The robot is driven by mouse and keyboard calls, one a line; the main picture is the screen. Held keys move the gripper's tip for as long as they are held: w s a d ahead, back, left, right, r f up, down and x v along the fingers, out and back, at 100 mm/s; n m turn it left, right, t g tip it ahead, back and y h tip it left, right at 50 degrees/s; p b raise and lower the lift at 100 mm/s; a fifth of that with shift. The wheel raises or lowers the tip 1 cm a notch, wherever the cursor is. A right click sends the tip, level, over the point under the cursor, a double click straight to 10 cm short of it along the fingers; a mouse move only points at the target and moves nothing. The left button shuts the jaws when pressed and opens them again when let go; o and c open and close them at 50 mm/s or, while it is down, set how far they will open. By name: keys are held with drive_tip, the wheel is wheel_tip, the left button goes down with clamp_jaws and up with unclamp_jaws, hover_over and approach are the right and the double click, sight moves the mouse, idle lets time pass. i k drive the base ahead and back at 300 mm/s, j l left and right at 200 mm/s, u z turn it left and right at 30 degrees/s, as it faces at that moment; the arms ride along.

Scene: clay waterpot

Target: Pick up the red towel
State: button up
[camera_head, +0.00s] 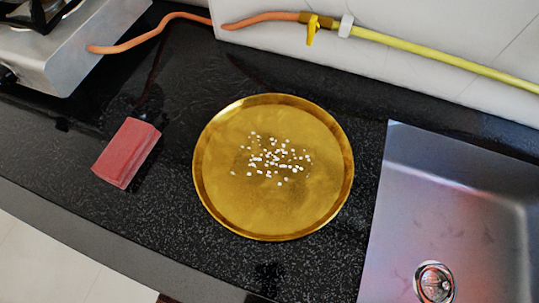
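A red, block-shaped folded towel (125,152) lies on the black speckled counter at the left in the head view. It sits tilted at an angle, a little in from the counter's front edge and apart from other things. My gripper is not in the head view.
A round golden plate (215,205) holding many small white bits stands right of the towel. A steel sink (410,190) is at the right, a metal stove (60,50) at the upper left. An orange hose (165,25) runs along the back. Bare counter (75,150) surrounds the towel.

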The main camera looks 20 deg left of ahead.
sight(122, 157)
drive_tip(key=j+u, duration=0.25)
drive_tip(key=j, duration=0.3)
drive_tip(key=k+j+u, duration=0.2)
drive_tip(key=j, duration=0.2)
drive_tip(key=k+j+u, duration=0.1)
drive_tip(key=j+u, duration=0.15)
drive_tip(key=j, duration=0.2)
drive_tip(key=k+j+u, duration=0.2)
drive_tip(key=j, duration=0.25)
drive_tip(key=j+u, duration=0.25)
drive_tip(key=j, duration=0.2)
drive_tip(key=i, duration=0.05)
